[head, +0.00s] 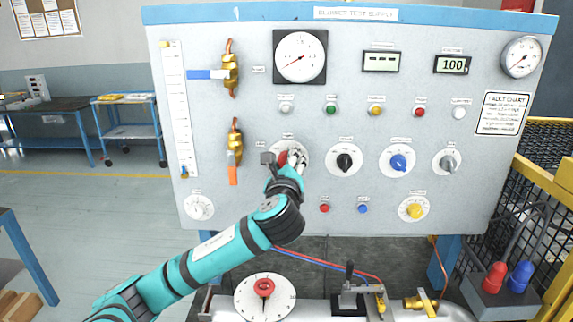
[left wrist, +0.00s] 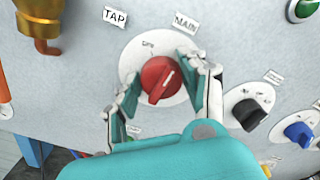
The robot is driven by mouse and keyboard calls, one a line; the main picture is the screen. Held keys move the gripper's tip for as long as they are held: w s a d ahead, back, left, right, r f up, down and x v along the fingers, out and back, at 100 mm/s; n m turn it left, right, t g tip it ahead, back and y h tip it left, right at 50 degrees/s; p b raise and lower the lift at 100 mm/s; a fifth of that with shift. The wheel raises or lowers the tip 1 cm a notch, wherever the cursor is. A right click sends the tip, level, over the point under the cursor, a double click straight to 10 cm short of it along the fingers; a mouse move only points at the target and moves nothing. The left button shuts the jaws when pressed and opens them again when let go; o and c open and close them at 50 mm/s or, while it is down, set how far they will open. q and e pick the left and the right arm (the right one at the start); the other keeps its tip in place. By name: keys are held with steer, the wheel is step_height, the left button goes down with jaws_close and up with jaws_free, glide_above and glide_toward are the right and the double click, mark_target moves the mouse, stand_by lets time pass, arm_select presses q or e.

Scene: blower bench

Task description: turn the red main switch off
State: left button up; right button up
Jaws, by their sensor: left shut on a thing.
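The red main switch (head: 283,158) is a rotary knob on a white round dial on the grey panel. In the left wrist view the red knob (left wrist: 160,79) sits below the MAIN label (left wrist: 186,23). The fingers hide part of the dial's edge. My right gripper is not in view.
A black knob (head: 344,162), a blue knob (head: 398,162) and a grey knob (head: 448,162) sit to the right. A brass valve with an orange handle (head: 233,175) is close on the left. A large dial with a red centre (head: 263,287) lies below my arm.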

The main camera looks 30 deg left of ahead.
arm_select(q)
steer(key=n, duration=0.5)
steer(key=shift+f+n+b, duration=0.25)
steer(key=shift+n+b, duration=0.05)
steer(key=shift+b, duration=0.1)
steer(key=shift+n+b, duration=0.3)
steer(key=shift+n, duration=1.8)
steer(key=o, duration=1.2)
steer(key=shift+s, duration=0.1)
